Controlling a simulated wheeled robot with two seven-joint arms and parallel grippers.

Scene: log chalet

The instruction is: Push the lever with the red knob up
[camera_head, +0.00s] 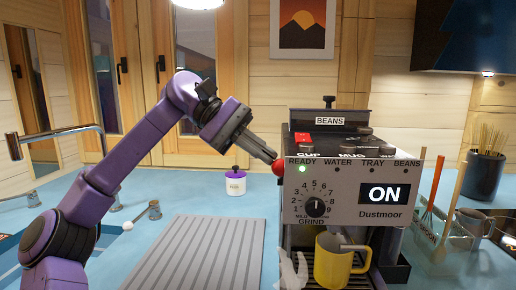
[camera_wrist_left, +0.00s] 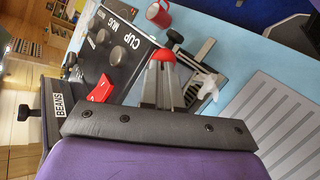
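The coffee machine (camera_head: 345,200) stands at the right of the counter, with "ON" on its display and a green light at READY. The lever's red knob (camera_head: 278,168) is at the machine's left side; it also shows in the left wrist view (camera_wrist_left: 163,56). My left gripper (camera_head: 270,156) reaches in from the left, its fingertips at the knob's upper left. In the wrist view its fingers (camera_wrist_left: 161,80) look closed together, with the knob just past the tips and partly hidden by them. Whether they touch it is unclear. The lever's shaft is mostly hidden. My right gripper is not visible.
A yellow mug (camera_head: 335,262) stands at the machine's front. A red switch (camera_head: 303,138) is on its top. A ridged grey drainboard (camera_head: 205,255) lies to the left, with a purple-and-white jar (camera_head: 235,182) behind. Counter around the jar is clear.

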